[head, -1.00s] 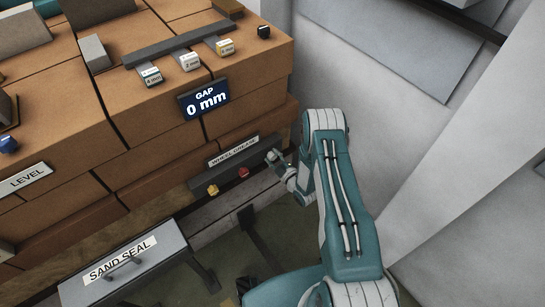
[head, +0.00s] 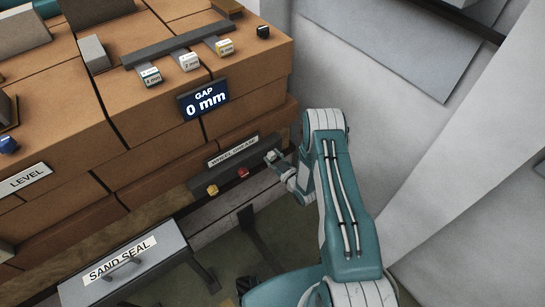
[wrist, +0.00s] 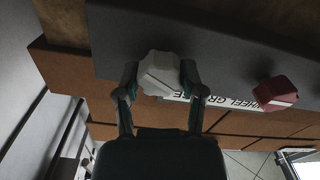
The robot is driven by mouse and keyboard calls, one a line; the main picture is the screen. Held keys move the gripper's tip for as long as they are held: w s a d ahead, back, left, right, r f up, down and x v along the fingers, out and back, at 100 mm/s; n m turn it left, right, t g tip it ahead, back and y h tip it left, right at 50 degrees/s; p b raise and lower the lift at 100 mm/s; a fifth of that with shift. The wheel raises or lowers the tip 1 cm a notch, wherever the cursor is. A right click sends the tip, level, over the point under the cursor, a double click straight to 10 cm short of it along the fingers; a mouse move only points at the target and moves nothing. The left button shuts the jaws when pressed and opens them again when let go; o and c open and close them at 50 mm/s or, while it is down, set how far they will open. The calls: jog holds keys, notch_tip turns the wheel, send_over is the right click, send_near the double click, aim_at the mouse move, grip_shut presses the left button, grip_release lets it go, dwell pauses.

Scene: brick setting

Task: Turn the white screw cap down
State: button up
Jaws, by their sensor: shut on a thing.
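The white screw cap (wrist: 158,73) is a faceted cap on the dark grey panel, seen in the wrist view. My gripper (wrist: 159,82) has one finger on each side of it and is shut on it. In the head view my gripper (head: 273,157) is at the right end of the panel labelled WHEEL GREASE (head: 234,149). The cap is too small there to tell apart from the fingers. The wrist view shows the label partly hidden behind the cap and a finger.
A red cap (wrist: 276,93) sits beside the white cap on the same panel, with a yellow cap (head: 212,190) farther left. The brick stack (head: 150,140) rises behind. A SAND SEAL box (head: 125,265) stands at lower left. A GAP display (head: 204,99) reads 0 mm.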

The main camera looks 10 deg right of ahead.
jog(key=m, duration=1.1)
jog(key=shift+w+d, duration=0.1)
jog(key=m, duration=0.3)
jog(key=shift+f+m, duration=0.1)
jog(key=shift+m, duration=0.2)
jog(key=m, duration=0.3)
jog(key=shift+d+m, duration=0.1)
jog(key=shift+m, duration=0.2)
jog(key=m, duration=0.3)
jog(key=shift+f+m, duration=0.15)
jog(key=shift+m, duration=0.25)
jog(key=m, duration=0.4)
jog(key=shift+f, duration=0.1)
jog(key=shift+f+m, duration=0.1)
jog(key=shift+m, duration=1.5)
